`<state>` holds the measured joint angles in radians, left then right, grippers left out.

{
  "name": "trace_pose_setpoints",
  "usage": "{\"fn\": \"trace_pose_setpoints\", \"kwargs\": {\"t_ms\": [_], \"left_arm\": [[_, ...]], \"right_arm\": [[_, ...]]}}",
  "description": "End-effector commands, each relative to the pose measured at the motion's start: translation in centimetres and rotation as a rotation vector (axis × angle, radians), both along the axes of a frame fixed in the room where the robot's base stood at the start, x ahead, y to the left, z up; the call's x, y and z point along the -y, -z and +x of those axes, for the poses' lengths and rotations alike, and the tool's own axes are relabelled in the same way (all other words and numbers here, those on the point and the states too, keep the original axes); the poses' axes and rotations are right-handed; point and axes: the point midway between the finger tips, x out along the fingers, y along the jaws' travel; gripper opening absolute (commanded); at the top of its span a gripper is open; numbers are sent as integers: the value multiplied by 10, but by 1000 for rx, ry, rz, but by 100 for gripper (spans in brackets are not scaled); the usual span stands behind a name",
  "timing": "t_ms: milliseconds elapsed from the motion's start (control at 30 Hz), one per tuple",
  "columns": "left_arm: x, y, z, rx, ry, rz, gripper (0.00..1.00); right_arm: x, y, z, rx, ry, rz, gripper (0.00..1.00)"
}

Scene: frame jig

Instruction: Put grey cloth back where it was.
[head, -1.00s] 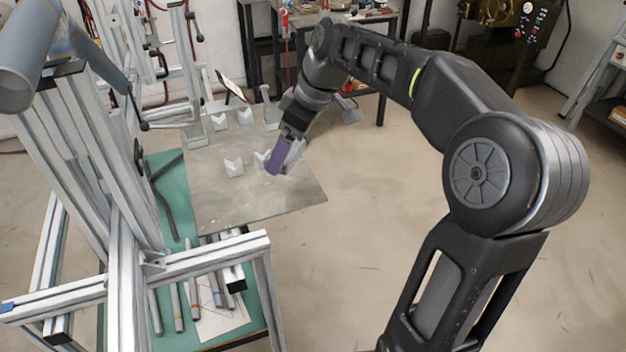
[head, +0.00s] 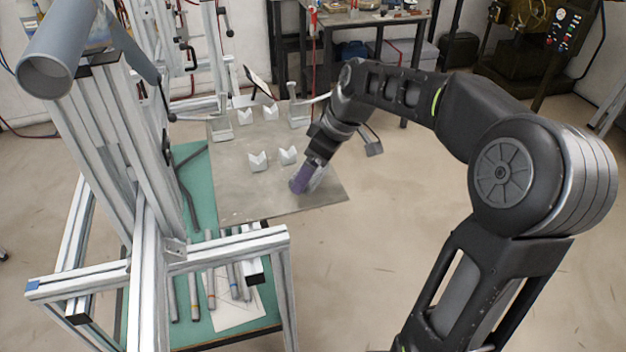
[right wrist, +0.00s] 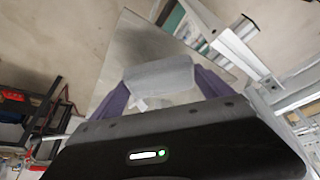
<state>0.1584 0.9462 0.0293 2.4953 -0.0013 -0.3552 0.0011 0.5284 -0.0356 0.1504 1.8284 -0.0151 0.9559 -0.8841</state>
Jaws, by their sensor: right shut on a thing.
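The grey cloth (right wrist: 158,76) is a pale grey folded or rolled piece in the right wrist view. It spans between the two purple fingers of my right gripper (right wrist: 165,88). In the head view the right gripper (head: 308,180) reaches in from the right, pointing down over the right front part of the grey metal plate (head: 245,195). Its purple finger mostly hides the cloth there. I cannot tell whether the cloth touches the plate. My left gripper is not in view.
Several V-shaped blocks (head: 258,161) stand on the plate, one close behind the right gripper. An aluminium frame (head: 140,250) rises at the left, with a grey tube (head: 48,75) on top. Rods (head: 210,285) lie on a green mat (head: 190,335). The floor at right is clear.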

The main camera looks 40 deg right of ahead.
Motion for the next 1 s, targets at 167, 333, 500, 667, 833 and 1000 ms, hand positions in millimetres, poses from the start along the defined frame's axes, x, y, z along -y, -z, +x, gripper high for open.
{"fn": "trace_pose_setpoints", "kwargs": {"t_ms": [167, 333, 500, 667, 833, 1000], "left_arm": [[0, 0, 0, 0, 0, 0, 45], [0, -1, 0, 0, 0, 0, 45], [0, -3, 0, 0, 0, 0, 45], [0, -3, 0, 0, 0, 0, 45], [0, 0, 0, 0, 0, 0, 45], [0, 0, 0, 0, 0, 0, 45]], "right_arm": [[0, 0, 0, 0, 0, 0, 58], [0, 17, -1, -4, 1, 1, 58], [0, 36, -1, -2, 1, 0, 58], [0, 37, 0, 0, 0, -1, 58], [0, 40, 0, 0, 0, -1, 58], [0, 40, 0, 0, 0, 0, 98]]}}
